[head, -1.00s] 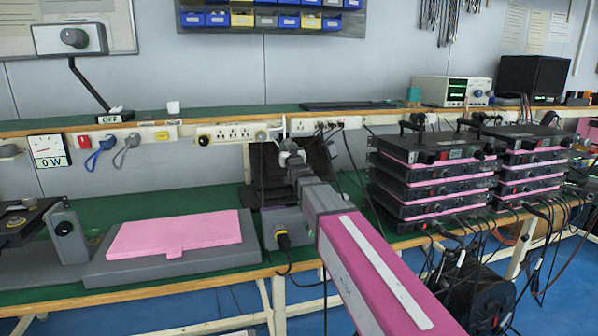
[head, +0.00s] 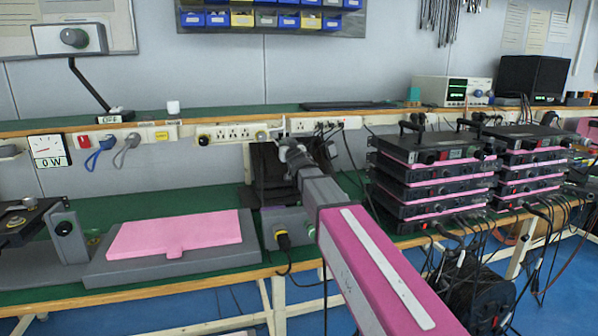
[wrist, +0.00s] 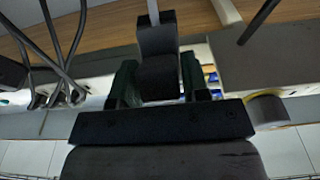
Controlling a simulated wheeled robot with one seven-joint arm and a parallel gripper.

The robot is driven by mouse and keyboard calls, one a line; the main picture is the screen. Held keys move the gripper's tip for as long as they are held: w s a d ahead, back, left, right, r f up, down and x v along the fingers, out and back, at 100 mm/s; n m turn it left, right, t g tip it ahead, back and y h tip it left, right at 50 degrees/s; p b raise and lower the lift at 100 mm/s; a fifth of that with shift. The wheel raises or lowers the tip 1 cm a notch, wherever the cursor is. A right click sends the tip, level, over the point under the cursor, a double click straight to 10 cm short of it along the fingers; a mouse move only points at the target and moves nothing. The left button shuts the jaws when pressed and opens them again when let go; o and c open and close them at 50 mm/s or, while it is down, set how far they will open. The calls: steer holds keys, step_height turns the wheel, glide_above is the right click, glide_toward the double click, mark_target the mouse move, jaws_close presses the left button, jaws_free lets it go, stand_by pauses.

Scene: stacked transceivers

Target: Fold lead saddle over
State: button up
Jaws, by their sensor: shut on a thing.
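A dark, soft-looking piece, apparently the lead saddle (head: 268,172), stands behind a grey box at the middle of the green bench. My gripper (head: 290,152) is at its upper right side, small and partly hidden by my own arm. In the wrist view, two dark green fingers of my gripper (wrist: 158,85) stand on either side of a black block-like part (wrist: 158,42) and are shut on it. This part seems to belong to the saddle. The saddle's lower and right parts are hidden behind the box and my arm.
A grey tray (head: 110,274) with a pink slab (head: 172,236) lies to the left. Two stacks of black transceivers (head: 425,182) with pink layers stand to the right, cables hanging in front. The grey box (head: 288,226) has a yellow-collared plug. A shelf with sockets runs behind.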

steer(key=shift+w+a+r, duration=0.1)
steer(key=shift+w+r, duration=0.1)
steer(key=shift+r, duration=0.2)
steer(key=shift+o, duration=0.2)
steer(key=shift+a+f, duration=0.3)
steer(key=shift+f, duration=0.15)
steer(key=shift+o, duration=0.8)
steer(key=shift+a+f, duration=0.1)
steer(key=shift+a, duration=0.05)
steer(key=shift+c, duration=0.3)
steer(key=shift+d, duration=0.25)
steer(key=shift+c, duration=0.7)
steer(key=shift+d+r, duration=0.1)
steer(key=shift+r, duration=0.1)
steer(key=shift+d+r, duration=0.15)
